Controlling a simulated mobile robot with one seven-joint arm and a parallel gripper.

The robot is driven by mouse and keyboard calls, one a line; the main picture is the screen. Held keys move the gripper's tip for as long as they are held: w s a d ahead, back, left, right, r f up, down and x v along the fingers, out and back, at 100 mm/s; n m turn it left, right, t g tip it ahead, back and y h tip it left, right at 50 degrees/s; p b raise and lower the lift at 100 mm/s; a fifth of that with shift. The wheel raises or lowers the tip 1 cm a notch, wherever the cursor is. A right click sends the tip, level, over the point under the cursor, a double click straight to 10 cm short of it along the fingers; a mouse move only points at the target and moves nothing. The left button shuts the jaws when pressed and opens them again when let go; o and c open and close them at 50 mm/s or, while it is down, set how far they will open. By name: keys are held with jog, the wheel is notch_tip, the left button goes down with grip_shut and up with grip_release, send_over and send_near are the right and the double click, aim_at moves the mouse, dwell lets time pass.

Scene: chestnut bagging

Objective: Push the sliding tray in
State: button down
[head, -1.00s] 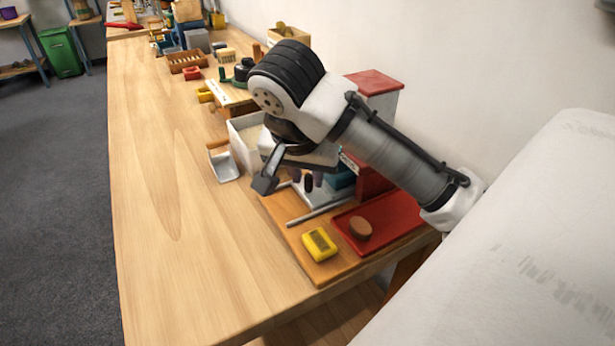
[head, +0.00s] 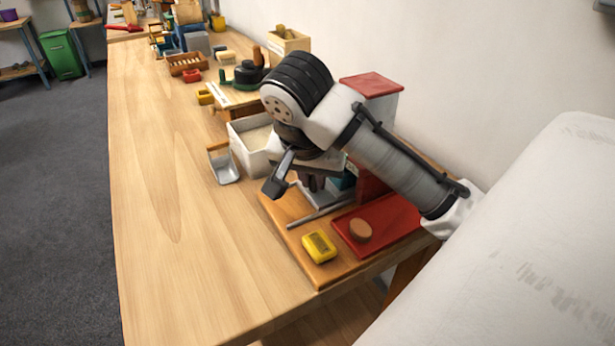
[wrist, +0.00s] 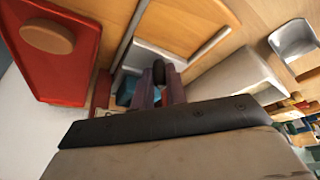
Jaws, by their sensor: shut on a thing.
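My gripper (head: 313,184) is low over the wooden base board at the front right of the bench. In the wrist view its two dark purple fingers (wrist: 159,92) are close together, shut on a small black knob (wrist: 158,71). The pale grey sliding tray (head: 325,197) lies under the fingers, and part of it shows in the wrist view (wrist: 139,58). My gripper and arm hide much of it. A thin grey rail (head: 318,212) runs along the board in front. I cannot tell how far in the tray sits.
A red tray (head: 398,231) with a round brown piece (head: 360,231) lies right of the rail. A yellow block (head: 319,246) sits on the board's front. A white bin (head: 240,142) and a scoop (head: 224,168) stand left. The bench's left side is clear.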

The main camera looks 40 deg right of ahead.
jog(key=shift+s+d, duration=0.25)
jog(key=shift+d, duration=0.85)
jog(key=shift+r, duration=0.1)
jog(key=c, duration=1.7)
grip_release()
jog(key=shift+d, duration=0.15)
jog(key=p+v, duration=0.1)
jog(key=v, duration=1.2)
jog(key=shift+s+r, duration=0.25)
jog(key=shift+r, duration=0.05)
